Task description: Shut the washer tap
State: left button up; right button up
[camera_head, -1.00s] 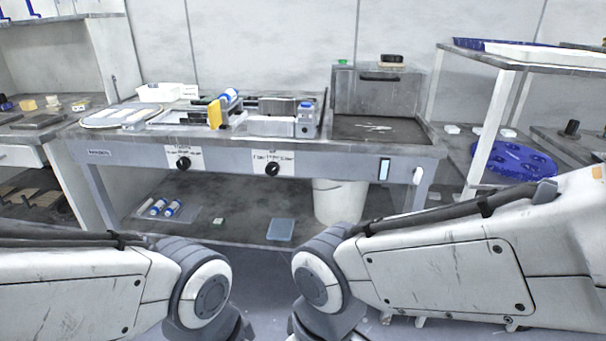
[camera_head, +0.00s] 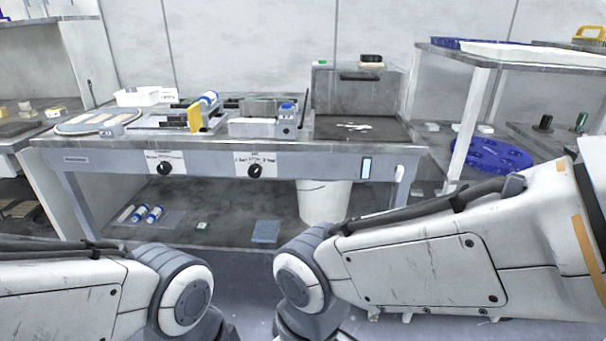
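Two black round knobs sit on the bench's front panel, each under a white label: a left knob (camera_head: 165,168) and a right knob (camera_head: 255,171). The label print is too small to read surely, so I cannot tell which, if either, is the washer tap. Both of my arms show at the bottom of the view, bent downward, well short of the bench. Neither gripper is in view.
A white bucket (camera_head: 324,200) stands below. A shelf rack with a blue perforated plate (camera_head: 492,155) stands at right. Floor before the bench is clear.

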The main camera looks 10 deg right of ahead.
aim_at(399, 170)
jog(key=u, duration=0.1)
jog(key=k, duration=1.05)
jog(key=z, duration=1.1)
jog(key=i, duration=1.25)
jog(key=u, duration=0.45)
